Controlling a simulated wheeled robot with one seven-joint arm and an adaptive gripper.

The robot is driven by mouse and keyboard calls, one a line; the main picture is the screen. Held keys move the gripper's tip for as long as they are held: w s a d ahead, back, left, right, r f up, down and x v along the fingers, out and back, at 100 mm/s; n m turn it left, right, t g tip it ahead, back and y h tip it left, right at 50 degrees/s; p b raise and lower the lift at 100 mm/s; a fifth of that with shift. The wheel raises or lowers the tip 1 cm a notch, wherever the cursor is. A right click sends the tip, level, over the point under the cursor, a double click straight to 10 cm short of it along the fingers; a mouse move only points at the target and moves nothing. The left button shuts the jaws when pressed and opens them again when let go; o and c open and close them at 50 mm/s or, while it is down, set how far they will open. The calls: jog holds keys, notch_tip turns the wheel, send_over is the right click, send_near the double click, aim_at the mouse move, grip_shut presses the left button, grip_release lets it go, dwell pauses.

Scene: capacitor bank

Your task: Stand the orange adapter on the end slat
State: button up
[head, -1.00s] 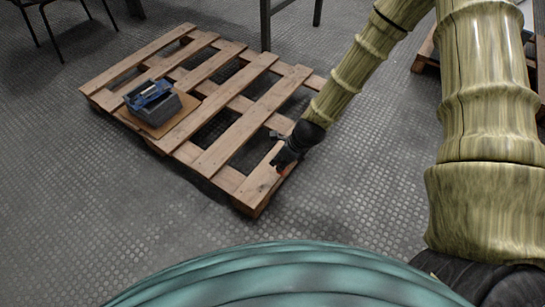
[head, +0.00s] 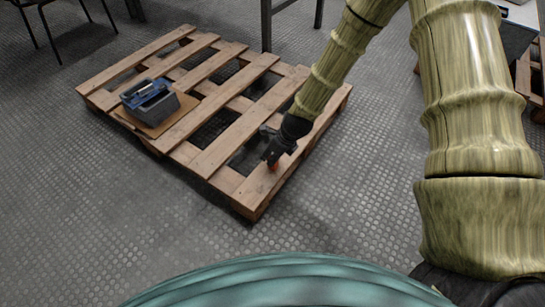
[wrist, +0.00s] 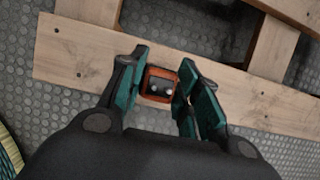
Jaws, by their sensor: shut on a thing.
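The orange adapter (wrist: 160,85) is a small boxy piece with a dark face and two pale round spots, seen from above in the wrist view. My gripper (wrist: 161,90) is shut on it, with one teal-lined finger on each side. In the head view my gripper (head: 270,157) points down at the end slat (head: 248,194) of the pallet, and a bit of orange shows under its tips. The end slat (wrist: 75,55) runs behind the adapter in the wrist view. I cannot tell whether the adapter touches the wood.
The wooden pallet (head: 213,158) has open gaps between its slats. A grey toolbox (head: 152,104) with blue items sits on a brown board at its far left. Metal legs (head: 267,25) stand behind the pallet. The patterned floor in front is clear.

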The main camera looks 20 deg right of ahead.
jog(key=o, duration=1)
jog(key=shift+o, duration=0.2)
jog(key=p+v, duration=0.6)
jog(key=v, duration=0.6)
jog(key=s+f+n+g+h, duration=0.1)
jog(key=s+f+n, duration=0.4)
jog(key=s+n, duration=0.4)
jog(key=s+f+n+g+h, duration=0.1)
jog(key=s+f+n, duration=0.5)
jog(key=s+n, duration=0.3)
jog(key=s+f+n+g, duration=0.1)
jog(key=s+f+n, duration=0.4)
jog(key=s+n, duration=0.5)
jog(key=shift+s+d+f+h, duration=0.2)
jog(key=shift+s+f+h, duration=0.2)
jog(key=shift+s, duration=2.05)
jog(key=shift+r, duration=0.1)
